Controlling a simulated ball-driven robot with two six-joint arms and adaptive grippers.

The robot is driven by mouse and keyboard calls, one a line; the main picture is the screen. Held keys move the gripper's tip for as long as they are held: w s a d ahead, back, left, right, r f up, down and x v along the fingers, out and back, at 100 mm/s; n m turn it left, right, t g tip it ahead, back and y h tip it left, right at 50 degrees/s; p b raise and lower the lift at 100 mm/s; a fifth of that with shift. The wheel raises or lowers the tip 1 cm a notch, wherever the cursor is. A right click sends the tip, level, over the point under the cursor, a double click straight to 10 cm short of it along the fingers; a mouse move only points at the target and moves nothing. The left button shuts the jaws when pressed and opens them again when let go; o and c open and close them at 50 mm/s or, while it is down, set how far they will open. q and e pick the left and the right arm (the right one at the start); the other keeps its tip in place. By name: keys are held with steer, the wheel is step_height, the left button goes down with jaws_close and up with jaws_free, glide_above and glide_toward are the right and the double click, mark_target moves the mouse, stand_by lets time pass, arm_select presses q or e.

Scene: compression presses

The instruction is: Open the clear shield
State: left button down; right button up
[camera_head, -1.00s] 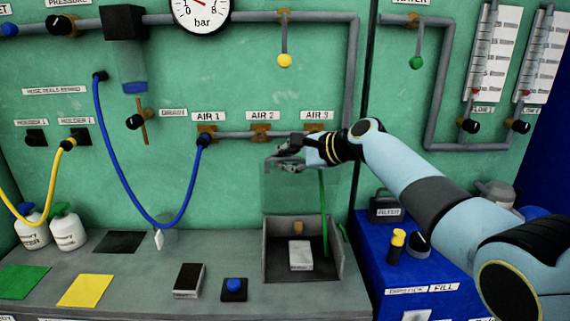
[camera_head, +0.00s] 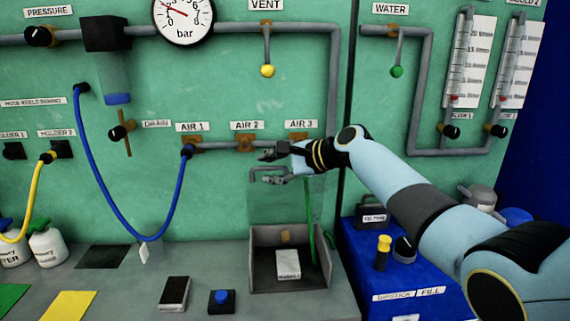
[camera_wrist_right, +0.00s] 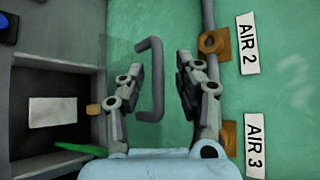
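The clear shield (camera_head: 262,205) stands upright above the back of a small open-topped grey box (camera_head: 262,285), in front of the green wall. Its grey bar handle (camera_head: 253,174) is at the top; in the right wrist view the handle (camera_wrist_right: 158,80) lies between the fingers, with gaps on both sides. My right gripper (camera_head: 268,167) is open at the handle; its spread fingers also show in the right wrist view (camera_wrist_right: 156,88). My left gripper is not in view.
A white labelled block (camera_head: 288,265) sits in the box. A green hose (camera_head: 309,215) runs down behind the shield. AIR 1 to AIR 3 fittings and a grey pipe (camera_head: 220,146) are close above the gripper. A blue button (camera_head: 221,297) stands left of the box.

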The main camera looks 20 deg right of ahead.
steer(key=v, duration=1.1)
steer(key=shift+s+d, duration=0.15)
steer(key=shift+s, duration=0.05)
